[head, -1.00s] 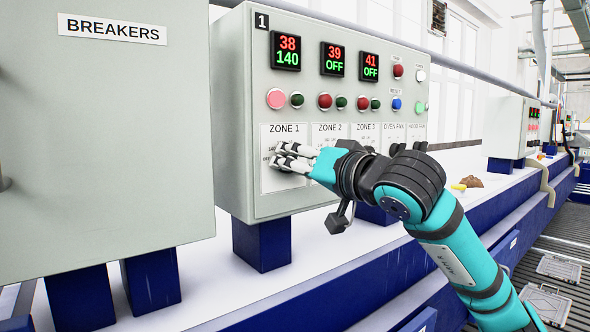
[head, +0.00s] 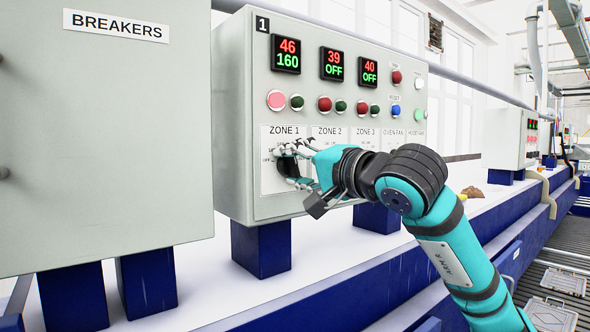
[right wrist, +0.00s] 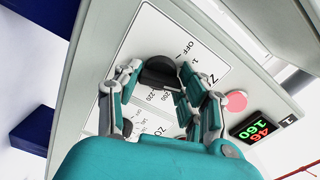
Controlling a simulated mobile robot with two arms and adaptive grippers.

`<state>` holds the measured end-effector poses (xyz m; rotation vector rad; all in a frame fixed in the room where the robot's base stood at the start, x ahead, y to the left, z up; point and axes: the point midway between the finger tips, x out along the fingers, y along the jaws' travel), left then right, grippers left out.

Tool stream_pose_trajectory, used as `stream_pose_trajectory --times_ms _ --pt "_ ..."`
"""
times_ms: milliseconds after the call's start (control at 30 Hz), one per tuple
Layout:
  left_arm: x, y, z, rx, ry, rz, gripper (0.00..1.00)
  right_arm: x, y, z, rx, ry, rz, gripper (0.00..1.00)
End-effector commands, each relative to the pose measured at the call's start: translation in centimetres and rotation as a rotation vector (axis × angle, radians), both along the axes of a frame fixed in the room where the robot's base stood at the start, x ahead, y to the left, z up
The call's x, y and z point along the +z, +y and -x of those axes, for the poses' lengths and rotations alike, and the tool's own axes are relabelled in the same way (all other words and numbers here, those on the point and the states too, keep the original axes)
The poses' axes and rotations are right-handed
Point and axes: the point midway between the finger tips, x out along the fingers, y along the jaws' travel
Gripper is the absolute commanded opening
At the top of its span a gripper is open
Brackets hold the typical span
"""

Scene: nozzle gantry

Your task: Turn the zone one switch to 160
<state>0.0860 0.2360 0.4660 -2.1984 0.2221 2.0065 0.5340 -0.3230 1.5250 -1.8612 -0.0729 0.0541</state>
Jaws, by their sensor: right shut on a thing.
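The zone 1 switch (head: 288,166) is a black rotary knob on a white plate labelled ZONE 1, low on the grey control box (head: 240,120). It also shows in the right wrist view (right wrist: 158,72), with dial numbers beside it. My right gripper (head: 297,165) reaches in from the right, its fingers around the knob and shut on it. In the right wrist view the fingers (right wrist: 155,95) sit on both sides of the knob. The zone 1 display (head: 286,55) reads 46 in red and 160 in green. My left gripper is not in view.
The zone 2 display (head: 332,64) and zone 3 display (head: 369,71) read OFF in green. Several lamps and buttons sit above the plates. A breakers cabinet (head: 110,180) stands close on the left. A blue-edged white bench runs underneath.

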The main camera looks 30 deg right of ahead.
Motion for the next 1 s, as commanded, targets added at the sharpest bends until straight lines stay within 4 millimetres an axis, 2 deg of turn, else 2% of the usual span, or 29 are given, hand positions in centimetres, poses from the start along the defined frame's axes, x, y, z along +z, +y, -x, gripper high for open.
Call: stream_pose_trajectory --times_ms 567,600,767,1000 --pt "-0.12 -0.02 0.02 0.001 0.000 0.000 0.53 -0.04 -0.02 -0.01 -0.001 0.004 -0.030 0.07" --pt "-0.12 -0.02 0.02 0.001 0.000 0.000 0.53 -0.04 -0.01 -0.01 -0.001 0.004 -0.030 0.43" --pt "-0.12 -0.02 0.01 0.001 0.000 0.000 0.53 -0.03 -0.01 -0.01 0.000 0.003 -0.030 0.64" --pt "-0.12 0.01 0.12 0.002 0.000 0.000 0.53 -0.02 -0.01 0.01 0.000 0.003 -0.029 0.64"
